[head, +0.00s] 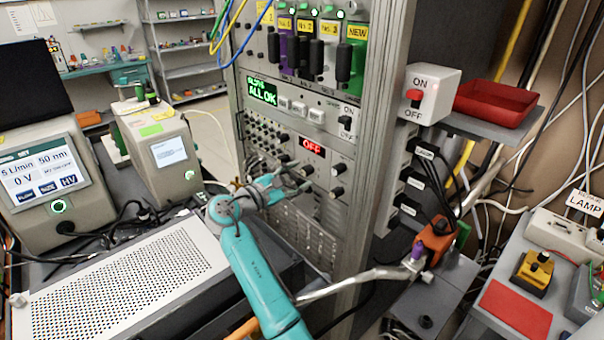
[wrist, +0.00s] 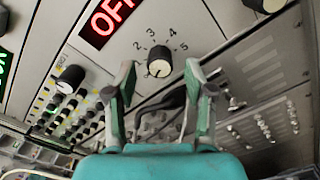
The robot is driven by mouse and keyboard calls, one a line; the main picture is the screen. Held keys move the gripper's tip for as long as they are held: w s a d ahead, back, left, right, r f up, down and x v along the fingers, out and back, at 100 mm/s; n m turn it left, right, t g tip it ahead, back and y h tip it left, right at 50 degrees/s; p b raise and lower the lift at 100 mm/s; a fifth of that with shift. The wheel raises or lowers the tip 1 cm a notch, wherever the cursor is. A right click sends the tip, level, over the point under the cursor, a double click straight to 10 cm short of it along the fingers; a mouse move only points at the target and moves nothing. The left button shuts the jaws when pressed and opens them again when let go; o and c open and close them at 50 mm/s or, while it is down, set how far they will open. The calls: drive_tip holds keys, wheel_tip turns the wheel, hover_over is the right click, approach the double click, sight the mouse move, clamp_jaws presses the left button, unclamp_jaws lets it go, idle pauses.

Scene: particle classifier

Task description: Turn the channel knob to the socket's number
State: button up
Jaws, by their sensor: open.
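The channel knob (wrist: 159,62) is a small black knob with a pale face, ringed by printed numbers up to 5 in the wrist view. It sits on the grey panel below the red OFF display (wrist: 108,20). In the head view the knob (head: 308,170) shows small under the same display (head: 312,147). My gripper (head: 297,180) faces this panel with its fingers apart. In the wrist view the open fingertips (wrist: 160,80) appear on either side of the knob; contact cannot be told. The knob's exact setting is unclear. Labelled sockets (head: 415,182) with black plugs are on the rack's side; their numbers are unreadable.
More knobs sit close by on the panel, one at its left (wrist: 70,78). Dark cables hang behind my fingers. A perforated grey case (head: 120,285) lies at left. A red-lever switch box (head: 432,92) and red tray (head: 490,103) are at right.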

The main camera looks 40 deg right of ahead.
drive_tip(key=shift+d, duration=0.9)
clamp_jaws()
